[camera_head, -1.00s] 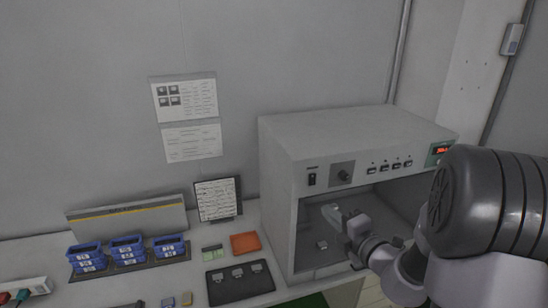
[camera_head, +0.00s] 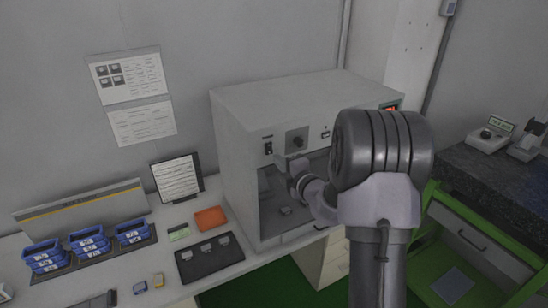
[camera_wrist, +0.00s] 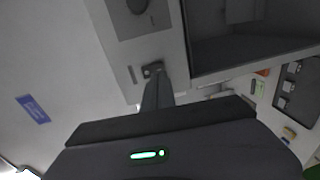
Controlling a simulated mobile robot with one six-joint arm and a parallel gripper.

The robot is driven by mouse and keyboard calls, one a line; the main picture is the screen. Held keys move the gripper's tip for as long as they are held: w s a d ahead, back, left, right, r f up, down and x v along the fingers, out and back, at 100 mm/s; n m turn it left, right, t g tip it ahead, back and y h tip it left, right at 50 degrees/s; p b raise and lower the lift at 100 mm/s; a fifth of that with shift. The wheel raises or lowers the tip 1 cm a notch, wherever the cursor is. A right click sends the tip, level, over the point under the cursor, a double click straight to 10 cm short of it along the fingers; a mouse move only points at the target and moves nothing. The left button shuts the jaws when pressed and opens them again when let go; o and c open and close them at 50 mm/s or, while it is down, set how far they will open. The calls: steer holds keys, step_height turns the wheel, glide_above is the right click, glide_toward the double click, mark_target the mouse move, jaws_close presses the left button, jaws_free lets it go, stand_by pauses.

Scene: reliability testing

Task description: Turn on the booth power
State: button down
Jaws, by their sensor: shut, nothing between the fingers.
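The grey booth (camera_head: 235,125) stands on the bench with its open chamber facing me. Its small dark power switch (camera_head: 268,148) is at the left of the upper front panel, beside a round knob (camera_head: 297,142). The switch also shows in the wrist view (camera_wrist: 150,68), right at the tip of my gripper. My gripper (camera_head: 281,160) is shut and empty, just below the switch and knob in the head view. Its fingertips (camera_wrist: 156,78) overlap the switch's edge in the wrist view; I cannot tell whether they touch. The switch's position is too small to read.
A red-lit display (camera_head: 391,108) is partly hidden by my arm. Blue bins (camera_head: 88,243), a black tray (camera_head: 210,258) and an orange pad (camera_head: 210,219) lie on the bench to the left. A green-framed bench (camera_head: 470,225) stands at the right.

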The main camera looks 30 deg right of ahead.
mark_target(270, 153)
steer(key=shift+w+f, duration=0.2)
steer(key=shift+w, duration=1.6)
